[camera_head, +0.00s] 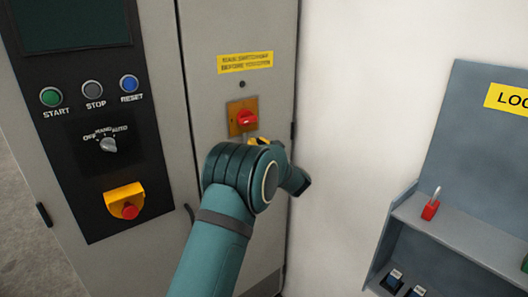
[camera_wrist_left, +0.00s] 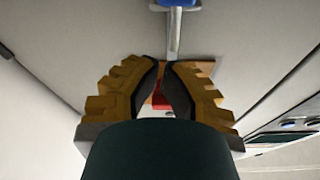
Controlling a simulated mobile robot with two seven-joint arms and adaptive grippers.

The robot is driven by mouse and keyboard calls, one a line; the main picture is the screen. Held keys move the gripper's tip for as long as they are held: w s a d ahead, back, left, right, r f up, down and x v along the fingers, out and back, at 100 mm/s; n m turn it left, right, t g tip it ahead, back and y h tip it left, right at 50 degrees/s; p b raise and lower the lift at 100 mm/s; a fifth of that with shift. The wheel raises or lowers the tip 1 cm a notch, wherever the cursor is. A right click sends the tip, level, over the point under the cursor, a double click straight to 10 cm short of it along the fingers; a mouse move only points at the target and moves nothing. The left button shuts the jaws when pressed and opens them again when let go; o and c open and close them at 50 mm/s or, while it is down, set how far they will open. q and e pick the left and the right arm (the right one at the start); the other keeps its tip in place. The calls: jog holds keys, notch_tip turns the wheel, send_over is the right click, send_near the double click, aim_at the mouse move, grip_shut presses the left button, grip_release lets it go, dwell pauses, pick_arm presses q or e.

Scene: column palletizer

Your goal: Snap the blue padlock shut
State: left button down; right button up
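The blue padlock (camera_wrist_left: 176,3) shows only in part at the top edge of the left wrist view. Its metal shackle (camera_wrist_left: 174,35) runs from it toward the red switch handle (camera_wrist_left: 160,98). I cannot tell whether the shackle is shut. In the head view my left arm hides the padlock, while the red switch handle (camera_head: 246,118) shows on its orange plate (camera_head: 234,128). My left gripper (camera_wrist_left: 162,66) has its fingertips close together with a narrow gap, near the shackle's end and in front of the switch. In the head view it is mostly hidden. My right gripper is not in view.
A control panel with buttons (camera_head: 93,90) and a yellow-and-red emergency stop (camera_head: 126,203) is on the left. A grey lockout board (camera_head: 470,120) is on the right, with a red padlock (camera_head: 430,210) on its shelf (camera_head: 470,243). Bare wall lies between cabinet and board.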

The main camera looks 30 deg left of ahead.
pick_arm(q)
jog(key=shift+x, duration=0.75)
